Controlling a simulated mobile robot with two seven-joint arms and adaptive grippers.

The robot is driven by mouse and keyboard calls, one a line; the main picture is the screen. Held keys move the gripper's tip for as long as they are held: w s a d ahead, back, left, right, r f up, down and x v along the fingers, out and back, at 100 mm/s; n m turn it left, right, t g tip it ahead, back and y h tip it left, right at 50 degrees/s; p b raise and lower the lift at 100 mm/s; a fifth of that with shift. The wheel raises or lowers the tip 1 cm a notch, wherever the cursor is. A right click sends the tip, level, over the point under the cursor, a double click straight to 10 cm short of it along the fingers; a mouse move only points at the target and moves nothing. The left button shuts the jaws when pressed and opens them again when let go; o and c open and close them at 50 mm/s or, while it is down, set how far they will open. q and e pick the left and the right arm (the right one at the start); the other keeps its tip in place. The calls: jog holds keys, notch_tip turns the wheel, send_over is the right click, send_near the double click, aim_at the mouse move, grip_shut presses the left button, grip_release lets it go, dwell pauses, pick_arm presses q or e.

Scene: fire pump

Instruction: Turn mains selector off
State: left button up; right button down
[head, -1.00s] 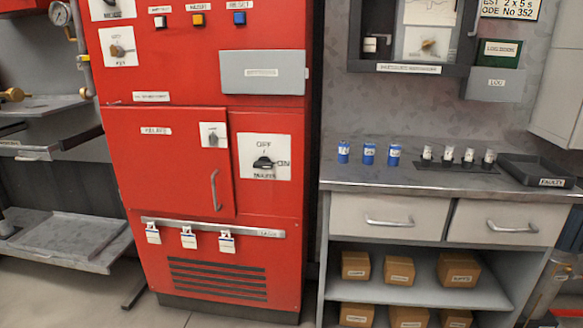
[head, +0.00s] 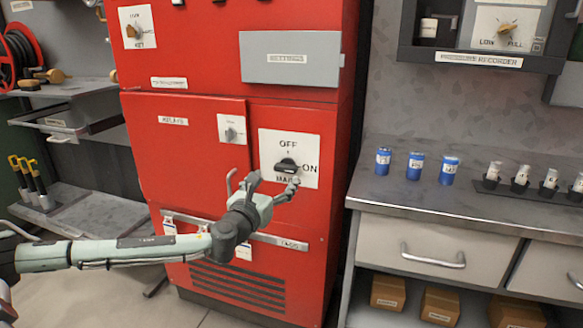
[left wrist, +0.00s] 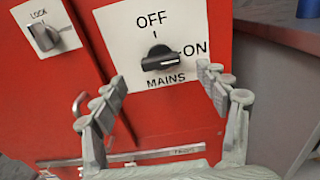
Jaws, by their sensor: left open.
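The mains selector (head: 286,166) is a black knob on a white plate (head: 267,145) on the red cabinet. OFF is marked above it and ON to its right. The knob lies about level, along the ON side. In the left wrist view the selector (left wrist: 162,58) shows between the fingers. My left gripper (head: 272,180) is open in front of the lower part of the plate, its fingers (left wrist: 168,85) to either side of the knob and slightly below it. The fingers appear apart from the knob. My right gripper is in neither view.
A relays door with a lock knob (head: 231,129) is left of the plate. A tag rail (head: 282,240) runs below. A grey counter (head: 400,203) with blue cylinders (head: 415,167) stands to the right. A grey settings cover (head: 290,58) is above.

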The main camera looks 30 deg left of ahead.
aim_at(284, 169)
pick_arm(q)
jog(key=x, duration=0.6)
jog(key=shift+a, duration=0.1)
jog(key=shift+w, duration=0.3)
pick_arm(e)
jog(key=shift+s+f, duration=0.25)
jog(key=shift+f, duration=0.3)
pick_arm(q)
jog(key=shift+c, duration=0.6)
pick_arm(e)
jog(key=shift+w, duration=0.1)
pick_arm(q)
jog(key=c, duration=1)
jog(key=shift+c, duration=0.2)
